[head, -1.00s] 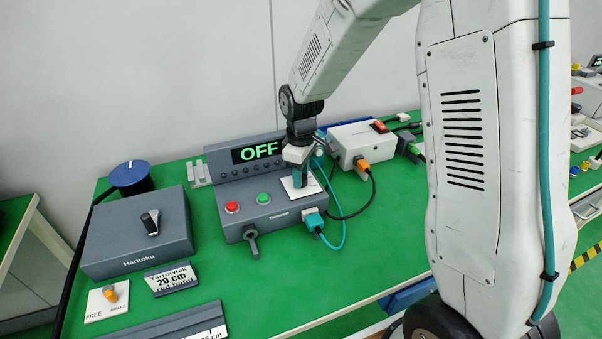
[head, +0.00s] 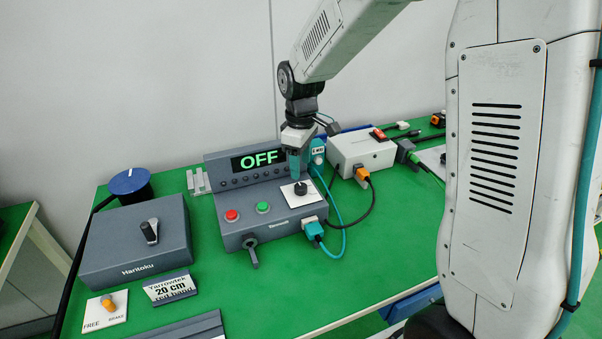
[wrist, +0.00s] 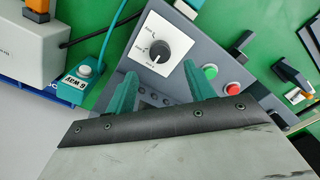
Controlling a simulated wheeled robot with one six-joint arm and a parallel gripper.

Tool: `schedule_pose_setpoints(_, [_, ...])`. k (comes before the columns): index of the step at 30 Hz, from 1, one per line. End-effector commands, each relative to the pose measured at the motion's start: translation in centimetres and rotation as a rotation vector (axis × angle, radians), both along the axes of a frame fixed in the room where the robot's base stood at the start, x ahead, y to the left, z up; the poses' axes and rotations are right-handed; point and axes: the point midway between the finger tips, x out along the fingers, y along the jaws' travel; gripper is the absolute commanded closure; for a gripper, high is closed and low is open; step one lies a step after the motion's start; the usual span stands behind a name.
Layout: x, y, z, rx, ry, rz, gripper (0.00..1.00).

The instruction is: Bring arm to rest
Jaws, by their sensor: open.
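My gripper (head: 297,165) hangs above the grey control unit (head: 262,228), by its white dial plate with a black knob (head: 301,188). In the wrist view its two teal fingers (wrist: 165,88) are spread with nothing between them. The black knob (wrist: 159,50) shows beyond the fingertips, clear of them. The unit's display (head: 258,160) reads OFF in green.
A red button (head: 232,215) and a green button (head: 263,207) sit on the unit's front left. A white box (head: 358,152) with an orange plug and cables stands to the right. A dark Haritoku box (head: 135,240) stands to the left.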

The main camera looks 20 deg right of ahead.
Motion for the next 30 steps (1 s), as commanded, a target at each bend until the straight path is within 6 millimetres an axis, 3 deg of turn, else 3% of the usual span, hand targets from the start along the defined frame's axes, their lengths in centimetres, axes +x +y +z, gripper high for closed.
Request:
schedule_pose_setpoints(5, [0.0,0.0,1.0,0.0,0.0,0.0,0.46])
schedule_pose_setpoints(21, [-0.5,0.0,0.9,-0.002,0.02,-0.067,0.46])
schedule_pose_setpoints(24, [-3.4,-0.2,0.3,-0.015,0.095,-0.183,0.46])
schedule_pose_setpoints(30, [-9.9,-0.9,3.8,-0.037,0.137,-0.396,0.46])
